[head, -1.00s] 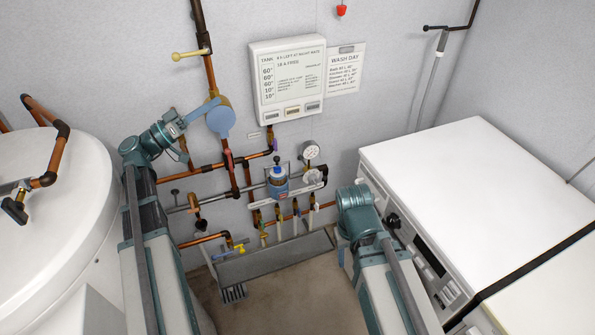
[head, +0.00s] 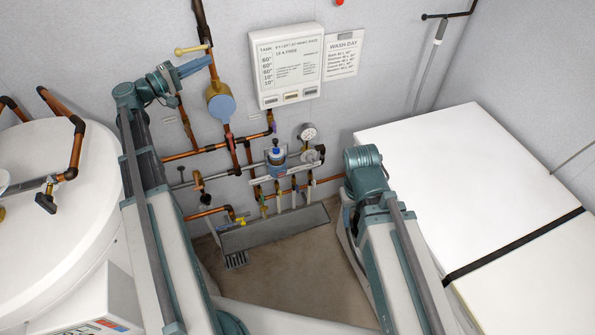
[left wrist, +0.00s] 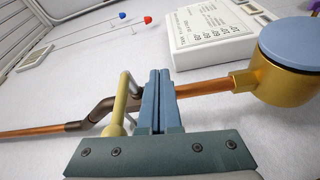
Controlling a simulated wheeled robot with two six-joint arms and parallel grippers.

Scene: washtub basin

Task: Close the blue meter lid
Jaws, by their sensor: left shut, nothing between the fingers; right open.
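The blue meter lid (head: 222,107) is a round disc on the brass meter body (head: 212,90), which sits on the copper pipe on the wall. In the left wrist view the lid (left wrist: 292,43) lies flat over the top of the brass body (left wrist: 275,85) at the right, with no visible gap. My left gripper (head: 209,62) is shut and empty, up and left of the lid and apart from it. Its blue fingers (left wrist: 160,88) show in the left wrist view. My right arm reaches in at the right, but its gripper is hidden.
A yellow-handled valve (head: 190,50) is close to my left fingers. A white control box (head: 287,65) hangs right of the meter. Pipes and a pressure gauge (head: 308,132) are below. A white tank (head: 60,210) stands left, and a white-topped machine (head: 460,170) right.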

